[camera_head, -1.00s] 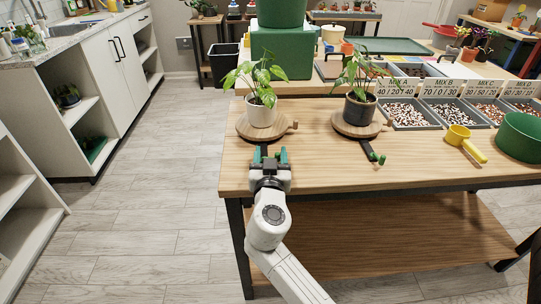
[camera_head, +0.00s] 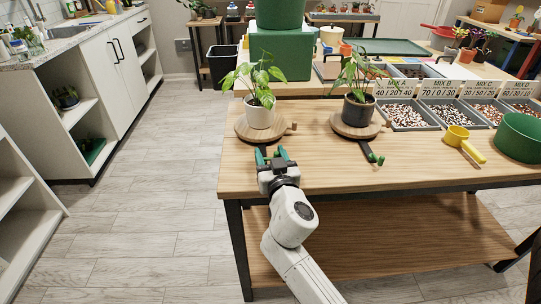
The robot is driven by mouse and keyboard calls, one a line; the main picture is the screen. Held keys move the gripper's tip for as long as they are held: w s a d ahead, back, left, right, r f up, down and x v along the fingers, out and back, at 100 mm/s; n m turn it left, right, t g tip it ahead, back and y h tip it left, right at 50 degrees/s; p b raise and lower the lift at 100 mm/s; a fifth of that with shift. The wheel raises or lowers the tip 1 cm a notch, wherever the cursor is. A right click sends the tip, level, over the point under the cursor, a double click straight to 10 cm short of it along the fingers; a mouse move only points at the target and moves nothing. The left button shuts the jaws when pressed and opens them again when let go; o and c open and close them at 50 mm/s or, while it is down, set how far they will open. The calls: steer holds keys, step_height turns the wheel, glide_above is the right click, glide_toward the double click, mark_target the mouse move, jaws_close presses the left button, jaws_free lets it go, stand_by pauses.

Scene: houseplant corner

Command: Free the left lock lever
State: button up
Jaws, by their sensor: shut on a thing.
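The white pot (camera_head: 260,115) with a leafy plant stands on the left round wooden turntable (camera_head: 243,132). The dark pot (camera_head: 358,110) with a second plant stands on the right turntable (camera_head: 337,126). The right lock lever (camera_head: 371,153), dark with a green tip, sticks out toward the front right, apart from my gripper.
Each turntable has a small wooden peg at its right side. A yellow scoop (camera_head: 463,142) and a green bowl (camera_head: 519,138) lie to the right, before the labelled mix trays (camera_head: 412,126). The tabletop (camera_head: 320,176) in front of the right turntable is mostly clear.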

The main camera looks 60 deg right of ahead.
steer(key=shift+w+a, duration=0.2)
steer(key=o, duration=0.9)
steer(key=shift+o, duration=0.2)
steer(key=b+v, duration=0.2)
steer(key=v, duration=0.8)
steer(key=shift+s+a, duration=0.2)
steer(key=shift+s, duration=0.15)
steer(key=shift+s+f, duration=0.1)
